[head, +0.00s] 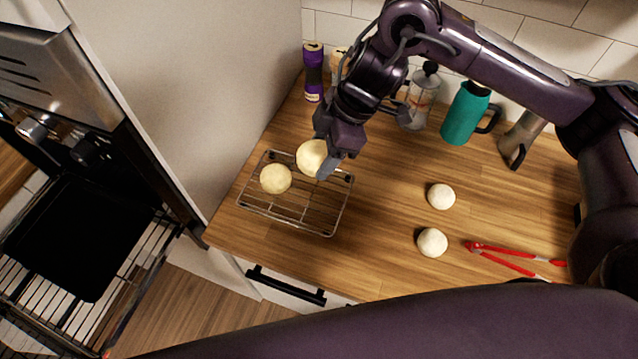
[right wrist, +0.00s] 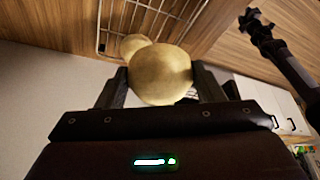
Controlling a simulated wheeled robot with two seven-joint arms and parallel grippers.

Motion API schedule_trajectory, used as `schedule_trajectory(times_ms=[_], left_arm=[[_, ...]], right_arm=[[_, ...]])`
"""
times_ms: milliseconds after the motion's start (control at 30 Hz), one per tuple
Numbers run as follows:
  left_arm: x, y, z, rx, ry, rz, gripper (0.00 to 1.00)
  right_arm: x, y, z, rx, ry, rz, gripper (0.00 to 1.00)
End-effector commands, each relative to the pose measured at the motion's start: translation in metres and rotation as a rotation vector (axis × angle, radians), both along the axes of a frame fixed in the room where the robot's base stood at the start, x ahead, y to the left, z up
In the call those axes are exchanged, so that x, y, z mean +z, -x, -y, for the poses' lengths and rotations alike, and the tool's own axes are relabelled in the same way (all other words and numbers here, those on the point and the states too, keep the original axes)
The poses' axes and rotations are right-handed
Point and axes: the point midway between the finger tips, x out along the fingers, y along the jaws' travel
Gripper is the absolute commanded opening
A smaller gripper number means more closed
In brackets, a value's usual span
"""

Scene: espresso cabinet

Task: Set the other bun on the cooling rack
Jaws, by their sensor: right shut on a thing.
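My right gripper (head: 326,160) is shut on a pale round bun (head: 311,157), over the back part of the wire cooling rack (head: 318,213). In the right wrist view the held bun (right wrist: 160,75) sits between the two fingers. I cannot tell whether it touches the rack. Another bun (head: 275,179) rests on the left part of the rack and shows partly behind the held one in the right wrist view (right wrist: 134,44). The rack's front and right parts are bare. My left gripper is not in view.
Two paler balls (head: 441,196), (head: 432,242) lie on the counter right of the rack, near red tongs (head: 510,258). An open oven with a black tray (head: 70,235) is at left.

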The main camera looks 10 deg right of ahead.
Motion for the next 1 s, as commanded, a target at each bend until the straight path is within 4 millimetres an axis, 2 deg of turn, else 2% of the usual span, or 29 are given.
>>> schedule_trajectory(times_ms=[33,133,300,400,467,567,800,1000], left_arm=[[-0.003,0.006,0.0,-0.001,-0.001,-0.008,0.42],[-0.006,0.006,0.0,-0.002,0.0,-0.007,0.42],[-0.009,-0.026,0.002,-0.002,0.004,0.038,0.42],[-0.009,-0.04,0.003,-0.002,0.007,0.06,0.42],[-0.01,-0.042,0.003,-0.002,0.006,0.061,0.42],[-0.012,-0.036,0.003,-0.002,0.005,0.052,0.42],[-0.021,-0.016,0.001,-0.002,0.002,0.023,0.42],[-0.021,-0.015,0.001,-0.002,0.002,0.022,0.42]], right_arm=[[-0.015,0.002,-0.001,-0.002,-0.003,-0.009,0.39],[-0.039,0.001,-0.001,-0.001,-0.003,-0.008,0.39],[-0.074,0.001,-0.001,-0.002,-0.003,-0.006,0.39],[-0.087,0.0,-0.001,-0.002,-0.002,-0.004,0.39],[-0.091,-0.001,-0.001,0.0,-0.002,0.0,0.39],[-0.098,0.0,-0.001,-0.001,-0.001,-0.002,0.39],[-0.13,0.0,-0.001,-0.001,-0.001,-0.002,0.39],[-0.131,-0.001,0.0,-0.001,-0.001,0.002,0.39]])
